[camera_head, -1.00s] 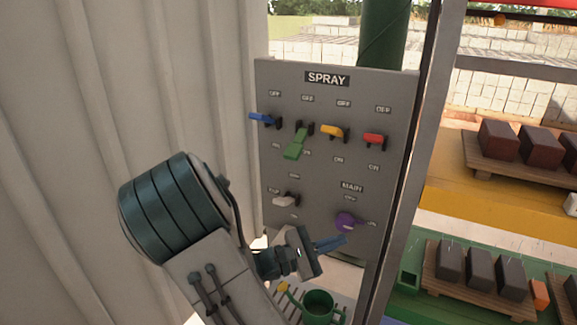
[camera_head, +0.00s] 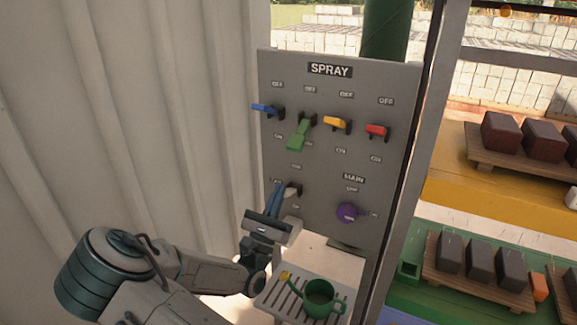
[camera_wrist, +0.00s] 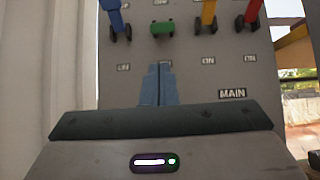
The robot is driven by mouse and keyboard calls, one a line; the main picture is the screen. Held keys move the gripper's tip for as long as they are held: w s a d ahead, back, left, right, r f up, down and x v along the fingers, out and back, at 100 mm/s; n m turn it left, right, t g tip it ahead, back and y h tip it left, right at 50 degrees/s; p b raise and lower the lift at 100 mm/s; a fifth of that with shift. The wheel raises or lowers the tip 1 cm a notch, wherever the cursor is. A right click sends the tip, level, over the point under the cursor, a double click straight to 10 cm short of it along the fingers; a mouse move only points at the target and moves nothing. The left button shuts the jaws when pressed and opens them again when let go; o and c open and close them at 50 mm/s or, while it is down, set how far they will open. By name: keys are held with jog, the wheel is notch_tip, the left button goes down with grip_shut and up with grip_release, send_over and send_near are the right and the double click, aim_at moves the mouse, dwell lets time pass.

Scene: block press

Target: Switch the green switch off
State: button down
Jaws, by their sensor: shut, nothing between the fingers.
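The green switch (camera_head: 299,134) is on the grey SPRAY panel (camera_head: 395,185), in the upper row between the blue switch (camera_head: 267,110) and the yellow switch (camera_head: 337,124). Its lever hangs tilted down toward ON, lower than its neighbours. In the wrist view the green switch (camera_wrist: 162,29) shows end-on at the top, above my fingers. My gripper (camera_head: 278,190) is shut and empty, its blue fingers pointing up below the green switch and apart from it. The fingers also show in the wrist view (camera_wrist: 158,85). They partly hide the white switch (camera_head: 293,190).
A red switch (camera_head: 376,131) is at the upper right of the panel and a purple knob (camera_head: 347,212) at the lower right. A green watering can (camera_head: 319,298) stands on a slatted tray below. A corrugated wall (camera_head: 150,100) closes off the left side.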

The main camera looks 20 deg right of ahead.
aim_at(300, 135)
jog(key=p+x, duration=0.2)
jog(key=x, duration=0.8)
jog(key=shift+s, duration=0.1)
